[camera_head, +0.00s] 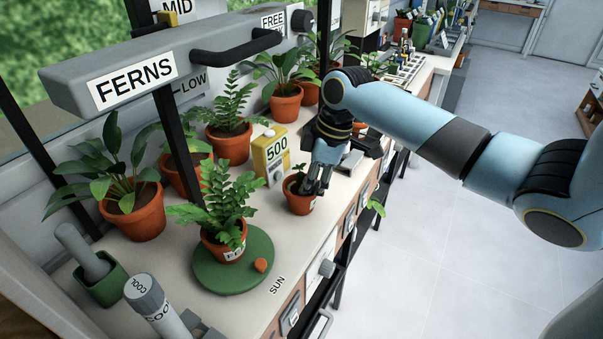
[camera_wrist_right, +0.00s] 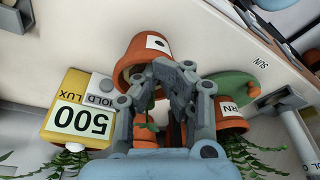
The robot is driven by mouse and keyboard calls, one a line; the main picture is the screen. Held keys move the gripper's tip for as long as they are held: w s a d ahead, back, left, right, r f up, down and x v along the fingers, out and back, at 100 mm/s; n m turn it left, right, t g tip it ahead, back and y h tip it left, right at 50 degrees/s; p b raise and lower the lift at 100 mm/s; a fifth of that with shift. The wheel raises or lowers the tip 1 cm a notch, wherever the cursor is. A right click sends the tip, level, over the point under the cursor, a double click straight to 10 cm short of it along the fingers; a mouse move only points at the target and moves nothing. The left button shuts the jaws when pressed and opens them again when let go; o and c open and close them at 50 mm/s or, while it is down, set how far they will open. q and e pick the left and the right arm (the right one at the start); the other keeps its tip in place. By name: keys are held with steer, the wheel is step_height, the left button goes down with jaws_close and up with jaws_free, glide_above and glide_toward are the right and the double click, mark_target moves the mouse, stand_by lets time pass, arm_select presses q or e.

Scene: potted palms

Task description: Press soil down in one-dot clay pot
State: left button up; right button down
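The one-dot clay pot (camera_head: 300,203) is a small orange pot with a white label, near the front edge of the bench. In the right wrist view the pot (camera_wrist_right: 145,48) shows its label with a single dark dot. My right gripper (camera_head: 318,185) points down into its mouth, fingertips over or inside the rim. In the wrist view the fingertips (camera_wrist_right: 180,75) sit close together; I cannot tell whether they touch. The soil is mostly hidden by the fingers. A little green shows beside the fingers in the pot. My left gripper is not in view.
A yellow 500 lux meter (camera_head: 270,155) stands close behind the pot. A potted fern (camera_head: 222,215) stands on a green round mat (camera_head: 262,262) to the left. More potted plants line the back. A shelf bar labelled FERNS (camera_head: 135,80) overhangs the bench.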

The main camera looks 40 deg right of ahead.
steer(key=shift+f+p, duration=0.2)
steer(key=shift+p, duration=0.5)
stand_by(1.7)
step_height(320, 180, up, 9)
steer(key=p, duration=0.9)
stand_by(0.4)
